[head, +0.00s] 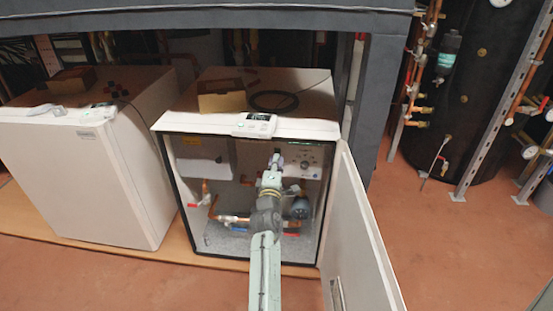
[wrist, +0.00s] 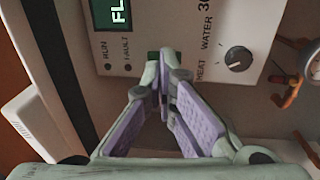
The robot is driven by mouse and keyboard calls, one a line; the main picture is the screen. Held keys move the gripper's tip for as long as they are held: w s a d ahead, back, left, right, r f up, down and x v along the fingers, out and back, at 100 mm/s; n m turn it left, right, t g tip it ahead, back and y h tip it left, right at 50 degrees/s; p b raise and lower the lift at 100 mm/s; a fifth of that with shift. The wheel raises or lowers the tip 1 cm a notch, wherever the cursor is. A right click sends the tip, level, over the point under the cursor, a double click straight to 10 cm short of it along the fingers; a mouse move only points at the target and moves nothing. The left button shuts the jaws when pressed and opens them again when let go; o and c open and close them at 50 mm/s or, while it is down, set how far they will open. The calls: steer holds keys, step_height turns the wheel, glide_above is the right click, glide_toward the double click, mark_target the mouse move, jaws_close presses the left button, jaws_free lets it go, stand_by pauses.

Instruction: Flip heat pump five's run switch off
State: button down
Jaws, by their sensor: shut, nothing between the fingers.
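The open heat pump (head: 210,122) stands at the middle of the head view, its number not readable. Its control panel (wrist: 205,20) shows in the wrist view, turned on its side, with a dark display, RUN and FAULT lamps and a dial (wrist: 238,59). A small green part (wrist: 153,55), perhaps the run switch, shows just behind my fingertips and is mostly hidden; its position cannot be read. My gripper (head: 276,160) reaches inside the cabinet at the panel. In the wrist view my gripper (wrist: 165,57) is shut and empty, its tips at or very near the panel; contact cannot be told.
The cabinet door (head: 357,235) hangs open at the right of my arm. Copper pipes and valves (head: 232,218) lie below the panel inside. A second, closed heat pump (head: 95,180) stands to the left.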

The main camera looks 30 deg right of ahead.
steer(key=shift+w+d, duration=0.45)
steer(key=shift+w, duration=0.05)
steer(key=shift+w+r, duration=0.1)
steer(key=shift+r, duration=0.05)
